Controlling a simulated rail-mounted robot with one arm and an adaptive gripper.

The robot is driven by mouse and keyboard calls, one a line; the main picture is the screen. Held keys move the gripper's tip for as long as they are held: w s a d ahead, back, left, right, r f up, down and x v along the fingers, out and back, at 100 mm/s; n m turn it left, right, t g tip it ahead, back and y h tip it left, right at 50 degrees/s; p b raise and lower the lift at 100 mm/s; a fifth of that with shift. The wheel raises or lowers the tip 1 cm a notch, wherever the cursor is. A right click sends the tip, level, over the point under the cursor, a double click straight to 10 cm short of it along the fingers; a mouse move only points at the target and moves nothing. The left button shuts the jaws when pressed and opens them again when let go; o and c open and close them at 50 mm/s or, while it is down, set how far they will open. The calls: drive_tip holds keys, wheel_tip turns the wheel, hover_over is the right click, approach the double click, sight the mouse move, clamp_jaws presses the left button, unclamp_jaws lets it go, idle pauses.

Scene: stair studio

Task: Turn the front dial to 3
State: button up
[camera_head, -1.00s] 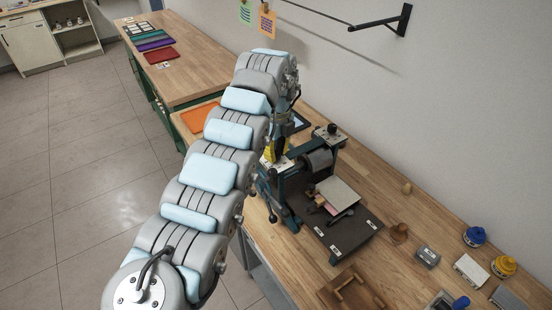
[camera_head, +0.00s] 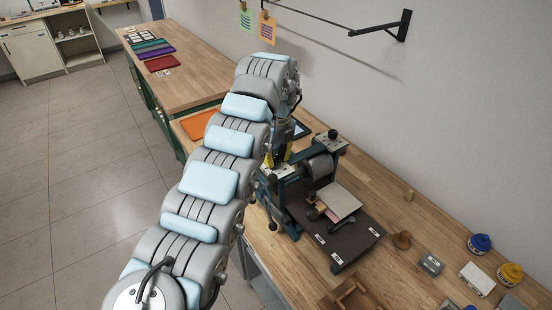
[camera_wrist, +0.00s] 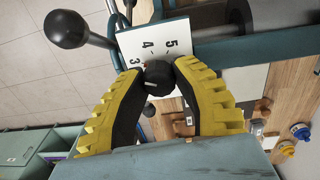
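The front dial's black knob (camera_wrist: 160,78) sits on a white plate in the wrist view. The numbers 5, 4 and 3 show on the plate (camera_wrist: 165,36), with 3 beside the left fingertip. My gripper (camera_wrist: 161,72) has its yellow-and-black fingers on both sides of the knob, and their tips appear to touch it. I cannot tell which number the knob points to. In the head view, my gripper (camera_head: 288,154) is mostly hidden by my arm, above the near side of the press (camera_head: 310,190). The front knob is hidden there.
A second dial (camera_head: 332,134) stands on the press's far side. A black ball-ended handle (camera_wrist: 66,29) lies left of the plate in the wrist view. The wooden bench (camera_head: 395,215) holds blue (camera_head: 480,242) and yellow (camera_head: 509,273) jars. A wall bracket (camera_head: 400,27) is above.

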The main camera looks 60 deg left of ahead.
sight(277, 158)
drive_tip(key=o, duration=0.4)
drive_tip(key=shift+w+r, duration=0.2)
drive_tip(key=shift+r, duration=3.5)
